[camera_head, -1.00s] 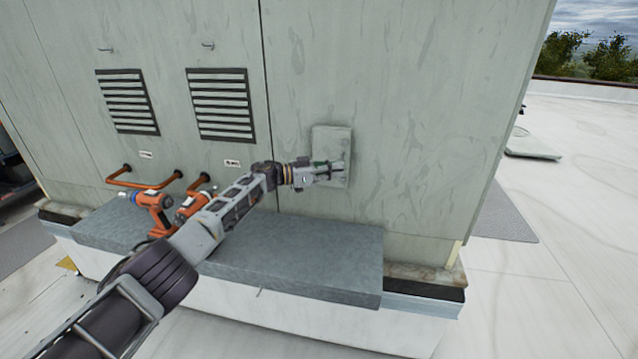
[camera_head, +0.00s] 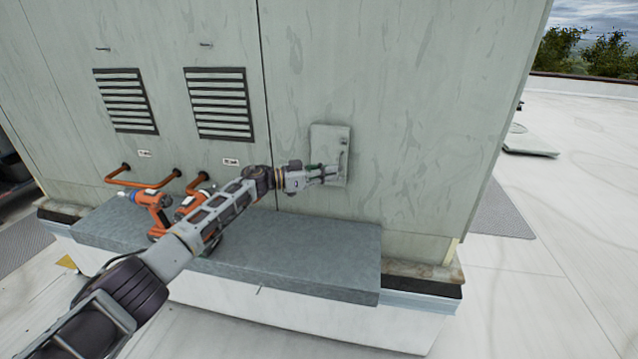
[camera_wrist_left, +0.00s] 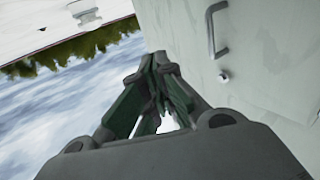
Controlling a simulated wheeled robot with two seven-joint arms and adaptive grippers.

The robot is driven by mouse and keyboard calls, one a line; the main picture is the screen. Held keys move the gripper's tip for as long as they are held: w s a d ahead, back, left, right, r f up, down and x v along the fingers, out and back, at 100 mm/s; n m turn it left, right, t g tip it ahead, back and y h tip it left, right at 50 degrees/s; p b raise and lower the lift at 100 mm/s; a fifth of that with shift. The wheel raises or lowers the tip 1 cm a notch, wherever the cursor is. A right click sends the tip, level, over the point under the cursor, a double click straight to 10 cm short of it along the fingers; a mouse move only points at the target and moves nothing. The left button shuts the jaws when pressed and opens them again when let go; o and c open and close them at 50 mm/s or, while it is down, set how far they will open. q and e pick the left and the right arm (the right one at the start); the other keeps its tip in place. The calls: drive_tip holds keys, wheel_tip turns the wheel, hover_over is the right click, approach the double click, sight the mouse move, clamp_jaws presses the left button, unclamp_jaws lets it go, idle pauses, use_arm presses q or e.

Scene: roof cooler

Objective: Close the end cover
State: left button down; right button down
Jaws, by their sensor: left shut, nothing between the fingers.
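A small pale rectangular plate (camera_head: 334,137), which looks like a cover, sits flat against the grey-green cooler wall. A small dark fitting shows near its right edge. My left gripper (camera_head: 330,173) is in front of its lower part and hides some of it. I cannot tell whether they touch. In the left wrist view the gripper (camera_wrist_left: 160,70) is shut and empty, its fingers together. Beside it there is a pale panel (camera_wrist_left: 265,65) with a bar handle (camera_wrist_left: 214,30) and a small round knob (camera_wrist_left: 223,77). I cannot tell whether this panel is the same plate. My right gripper is not in view.
Two louvred vents (camera_head: 220,104) are left on the cooler wall (camera_head: 420,120). Orange pipes (camera_head: 140,182) and an orange drill (camera_head: 152,205) are below them, by a grey ledge (camera_head: 300,250) under my left arm. Open white roof (camera_head: 560,270) lies to the right.

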use_arm(q)
drive_tip(key=s+a, duration=0.3)
drive_tip(key=s, duration=0.3)
drive_tip(key=shift+a, duration=0.2)
idle(0.6)
drive_tip(key=shift+d, duration=0.15)
